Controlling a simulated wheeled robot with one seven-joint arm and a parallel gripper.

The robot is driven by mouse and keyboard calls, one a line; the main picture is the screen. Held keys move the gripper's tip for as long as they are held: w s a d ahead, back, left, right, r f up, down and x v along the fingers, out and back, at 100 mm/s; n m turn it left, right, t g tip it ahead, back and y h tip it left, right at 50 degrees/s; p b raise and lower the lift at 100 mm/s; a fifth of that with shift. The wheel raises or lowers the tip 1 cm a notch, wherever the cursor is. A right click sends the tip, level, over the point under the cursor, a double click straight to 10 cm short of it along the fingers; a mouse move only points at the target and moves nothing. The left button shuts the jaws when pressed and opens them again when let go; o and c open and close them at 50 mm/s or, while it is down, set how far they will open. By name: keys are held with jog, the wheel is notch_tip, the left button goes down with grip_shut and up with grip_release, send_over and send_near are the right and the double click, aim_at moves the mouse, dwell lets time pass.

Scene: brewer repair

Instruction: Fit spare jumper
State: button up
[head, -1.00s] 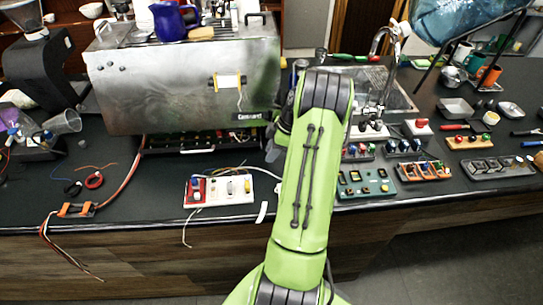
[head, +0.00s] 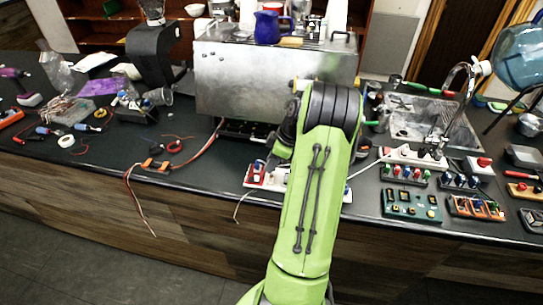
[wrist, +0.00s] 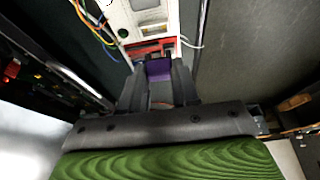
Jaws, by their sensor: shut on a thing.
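My gripper (wrist: 159,88) is shut on a small purple piece (wrist: 159,70) in the wrist view. I cannot tell for sure whether this piece is the spare jumper. Just beyond the fingertips is a red and white board (wrist: 150,22) with coloured wires at its left side. I cannot tell whether the piece touches the board. In the head view the board (head: 257,174) lies on the counter in front of the metal brewer (head: 250,80), partly behind my green arm.
Several small switch and terminal boards, such as a teal one (head: 410,205), crowd the counter right of my arm. A sink (head: 430,118) is at the back right. Dark bare counter (head: 60,170) shows at the front left.

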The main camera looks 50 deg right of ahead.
aim_at(268, 178)
jog(key=shift+a+f, duration=0.1)
jog(key=shift+f, duration=0.1)
jog(key=shift+d+f+b, duration=0.3)
jog(key=shift+f+b, duration=0.1)
jog(key=shift+f, duration=0.15)
notch_tip(268, 178, down, 2)
jog(key=shift+a+f+b, duration=0.1)
jog(key=shift+f+b, duration=0.1)
jog(key=shift+b, duration=0.6)
jog(key=shift+r, duration=0.1)
jog(key=shift+f+b, duration=0.75)
jog(key=shift+b, duration=0.35)
dwell(0.6)
jog(key=o, duration=1.1)
